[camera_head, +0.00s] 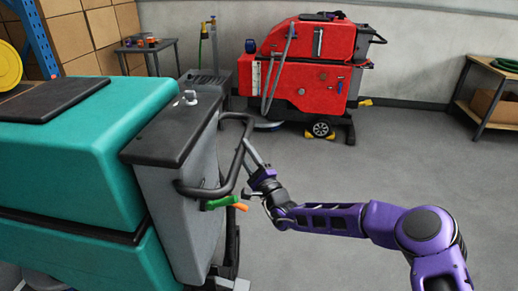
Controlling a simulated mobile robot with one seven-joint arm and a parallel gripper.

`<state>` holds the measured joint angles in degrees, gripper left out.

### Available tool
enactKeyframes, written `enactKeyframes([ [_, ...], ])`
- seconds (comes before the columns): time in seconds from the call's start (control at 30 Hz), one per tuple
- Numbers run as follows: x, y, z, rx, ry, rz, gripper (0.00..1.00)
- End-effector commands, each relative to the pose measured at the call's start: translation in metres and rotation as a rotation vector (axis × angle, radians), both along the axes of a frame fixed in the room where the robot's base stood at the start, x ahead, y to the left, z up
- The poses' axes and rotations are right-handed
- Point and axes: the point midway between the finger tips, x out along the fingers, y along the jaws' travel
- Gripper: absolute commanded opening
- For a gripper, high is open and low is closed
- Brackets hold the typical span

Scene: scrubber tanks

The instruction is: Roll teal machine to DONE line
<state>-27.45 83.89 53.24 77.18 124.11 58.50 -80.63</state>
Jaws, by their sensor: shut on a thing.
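The teal machine (60,160) fills the left side of the head view, cut off by the left edge. Its grey rear panel (190,205) faces right and carries a black loop handle (239,160). A green lever (221,202) with an orange piece beside it sits under the handle. My gripper (252,160) is shut on the handle's right side. My purple arm reaches in from the lower right. The fingertips are small and partly hidden by the handle. No DONE line shows in this view.
A red machine (305,75) stands near the back wall, with yellow pieces (323,136) at its wheels. A small table (148,47) and stacked boxes (75,38) are at back left. A wooden shelf (487,95) is at right. Grey floor (400,150) between is clear.

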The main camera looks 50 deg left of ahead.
Motion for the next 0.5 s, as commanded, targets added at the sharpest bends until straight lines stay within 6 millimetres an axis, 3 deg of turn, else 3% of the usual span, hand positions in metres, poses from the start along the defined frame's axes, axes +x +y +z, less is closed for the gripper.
enactKeyframes([
  [0.03, 0.016, -0.0056, -0.001, 0.004, 0.003, -0.029, 0.0],
  [0.4, 0.0207, -0.0051, 0.0064, 0.016, 0.001, -0.04, 0.0],
  [0.43, 0.0208, -0.005, 0.0071, 0.017, 0.001, -0.04, 0.39],
  [0.5, 0.0206, -0.0048, 0.0083, 0.018, 0.001, -0.04, 0.52],
])
